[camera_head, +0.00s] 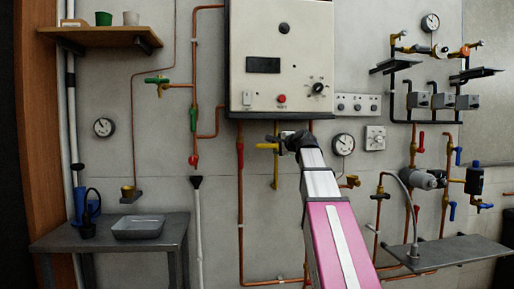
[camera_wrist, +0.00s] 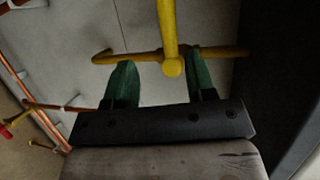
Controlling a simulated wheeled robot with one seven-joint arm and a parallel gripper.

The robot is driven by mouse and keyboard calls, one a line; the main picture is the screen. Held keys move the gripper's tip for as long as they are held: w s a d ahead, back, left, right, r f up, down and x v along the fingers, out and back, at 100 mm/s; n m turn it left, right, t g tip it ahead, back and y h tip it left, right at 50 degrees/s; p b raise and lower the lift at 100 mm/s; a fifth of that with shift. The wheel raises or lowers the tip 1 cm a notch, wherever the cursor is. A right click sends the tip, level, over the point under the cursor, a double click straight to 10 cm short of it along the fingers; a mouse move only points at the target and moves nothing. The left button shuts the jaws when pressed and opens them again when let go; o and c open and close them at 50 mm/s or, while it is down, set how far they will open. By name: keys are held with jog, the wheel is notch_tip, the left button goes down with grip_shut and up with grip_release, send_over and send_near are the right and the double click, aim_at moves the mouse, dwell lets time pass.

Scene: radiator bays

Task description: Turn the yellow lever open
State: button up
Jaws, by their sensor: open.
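The yellow lever (camera_head: 266,146) sticks out to the left across a yellow vertical pipe (camera_head: 275,172) below the white boiler. In the wrist view the lever (camera_wrist: 168,30) comes down from the top edge and has a rounded end. It lies crosswise to the thinner yellow pipe (camera_wrist: 225,53). My gripper (camera_head: 283,142) is at the lever's right end in the head view. In the wrist view my gripper (camera_wrist: 159,60) is open, with one green finger on each side of the lever's rounded end. Gaps show on both sides. I cannot tell the depth between them.
The boiler (camera_head: 281,60) hangs just above my gripper. A red-handled copper pipe (camera_head: 240,190) runs to the left, and a round gauge (camera_head: 343,144) is to the right. A grey table (camera_head: 75,237) stands at the left, and a shelf (camera_head: 450,252) at the lower right.

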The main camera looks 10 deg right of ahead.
aim_at(266, 146)
jog(key=x, duration=0.7)
jog(key=r+x, duration=0.1)
jog(key=x, duration=0.3)
jog(key=shift+c, duration=0.4)
grip_shut()
